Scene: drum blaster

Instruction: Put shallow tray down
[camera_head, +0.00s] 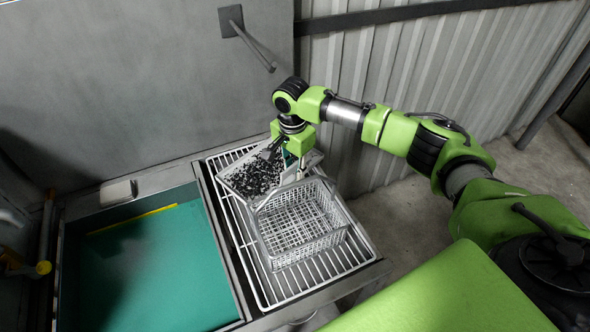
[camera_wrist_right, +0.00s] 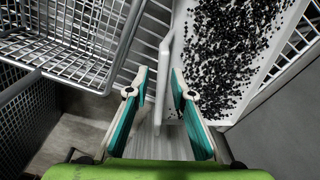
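The shallow tray (camera_head: 230,180) is light grey and holds many small black pieces. In the head view it is at the back of the wire rack and looks supported by it. In the right wrist view the tray (camera_wrist_right: 283,48) fills the upper right, with its pale handle (camera_wrist_right: 163,80) between my fingers. My right gripper (camera_head: 289,166) is at the tray's right end in the head view. In the right wrist view my right gripper (camera_wrist_right: 160,82) is open, its teal-lined fingers apart on either side of the handle. My left gripper is not in view.
A wire basket (camera_head: 300,222) stands on the rack (camera_head: 262,285) in front of the tray, close to my right gripper. A teal-floored basin (camera_head: 150,270) is to the left. Grey walls stand close behind and to the right.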

